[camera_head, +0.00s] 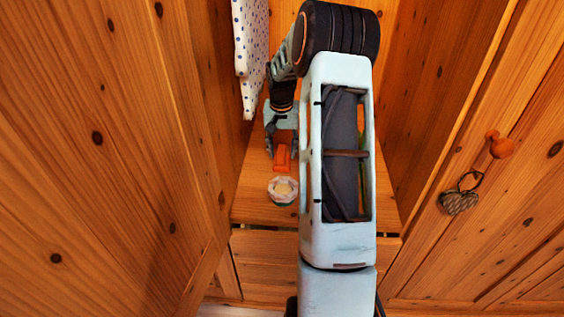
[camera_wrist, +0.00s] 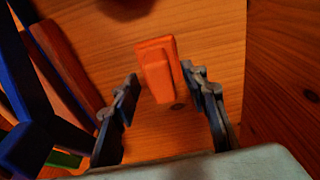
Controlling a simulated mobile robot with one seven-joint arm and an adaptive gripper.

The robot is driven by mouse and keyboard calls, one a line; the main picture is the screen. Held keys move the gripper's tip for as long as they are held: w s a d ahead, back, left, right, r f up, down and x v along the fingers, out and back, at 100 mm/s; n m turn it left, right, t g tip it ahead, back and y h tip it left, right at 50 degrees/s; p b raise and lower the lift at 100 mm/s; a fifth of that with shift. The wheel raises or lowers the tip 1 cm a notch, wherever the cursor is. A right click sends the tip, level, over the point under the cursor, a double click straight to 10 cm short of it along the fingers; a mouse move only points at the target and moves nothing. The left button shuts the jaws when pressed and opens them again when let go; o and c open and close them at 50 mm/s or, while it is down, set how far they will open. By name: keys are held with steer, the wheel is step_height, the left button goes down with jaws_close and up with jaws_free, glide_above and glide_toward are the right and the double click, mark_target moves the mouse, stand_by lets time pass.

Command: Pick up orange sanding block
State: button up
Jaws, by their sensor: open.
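The orange sanding block (camera_head: 282,157) lies on the wooden surface inside a wooden nook in the head view. In the wrist view the orange block (camera_wrist: 158,72) lies just ahead of and between my two fingers. My gripper (camera_wrist: 164,98) is open, with one finger on each side of the block's near end. In the head view my gripper (camera_head: 282,145) is above and around the far end of the block. I cannot tell whether either finger touches it.
A small pale bowl or jar (camera_head: 283,190) stands close in front of the block. Wooden walls close in on both sides. A white dotted cloth (camera_head: 250,50) hangs at the left. Blue and reddish bars (camera_wrist: 65,60) stand left in the wrist view.

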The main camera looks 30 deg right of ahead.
steer(key=shift+w+f, duration=0.1)
steer(key=shift+f, duration=0.4)
steer(key=shift+r, duration=0.1)
jaws_close()
steer(key=shift+r, duration=0.4)
step_height(320, 180, up, 2)
steer(key=shift+r+p, duration=0.2)
steer(key=shift+p, duration=0.25)
steer(key=s+r+p, duration=0.2)
steer(key=s+r, duration=0.7)
steer(key=s, duration=0.5)
steer(key=shift+r+p, duration=0.35)
steer(key=shift+r, duration=0.05)
